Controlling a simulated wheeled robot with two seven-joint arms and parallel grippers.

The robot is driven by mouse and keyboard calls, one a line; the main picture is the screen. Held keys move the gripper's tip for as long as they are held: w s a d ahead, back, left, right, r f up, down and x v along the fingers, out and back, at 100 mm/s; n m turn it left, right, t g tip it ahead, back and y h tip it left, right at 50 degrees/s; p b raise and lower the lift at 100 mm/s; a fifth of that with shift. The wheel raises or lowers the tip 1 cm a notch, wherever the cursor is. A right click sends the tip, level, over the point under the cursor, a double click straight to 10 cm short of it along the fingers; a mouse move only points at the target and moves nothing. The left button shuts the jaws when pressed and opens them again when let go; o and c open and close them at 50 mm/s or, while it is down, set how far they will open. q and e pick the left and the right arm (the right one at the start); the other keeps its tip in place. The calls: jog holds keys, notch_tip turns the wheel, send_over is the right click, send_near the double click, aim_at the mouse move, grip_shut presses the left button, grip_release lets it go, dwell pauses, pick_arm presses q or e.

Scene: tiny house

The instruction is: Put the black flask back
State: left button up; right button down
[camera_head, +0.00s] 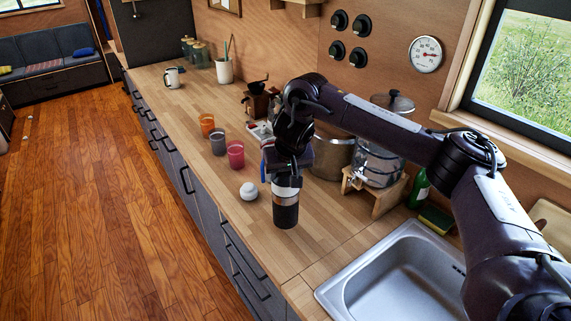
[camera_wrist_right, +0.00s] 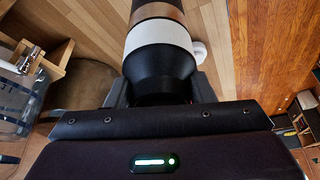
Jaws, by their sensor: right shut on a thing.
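The black flask (camera_head: 285,208) has a dark body with a pale band near the top, and appears upright over the wooden counter (camera_head: 255,218). I cannot tell whether its base touches the counter. My right gripper (camera_head: 284,178) is shut on the flask's upper part and hides its top. In the right wrist view the flask (camera_wrist_right: 159,65) lies between the two fingers, with a white band and a brown part farther along it. My left gripper is not in view.
A white round object (camera_head: 248,191) stands close left of the flask. Orange, grey and pink cups (camera_head: 236,155) stand behind it. A metal pot (camera_head: 331,158) and a glass dispenser (camera_head: 378,165) are to the right. The sink (camera_head: 405,278) is at the front right.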

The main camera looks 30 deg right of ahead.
aim_at(285, 187)
jog(key=shift+f+b, duration=0.95)
jog(key=shift+f, duration=1)
jog(key=shift+w+f, duration=0.1)
jog(key=shift+f, duration=0.15)
jog(key=c, duration=0.7)
grip_release()
jog(key=shift+s+f, duration=0.1)
jog(key=shift+s, duration=0.1)
jog(key=shift+o, duration=0.2)
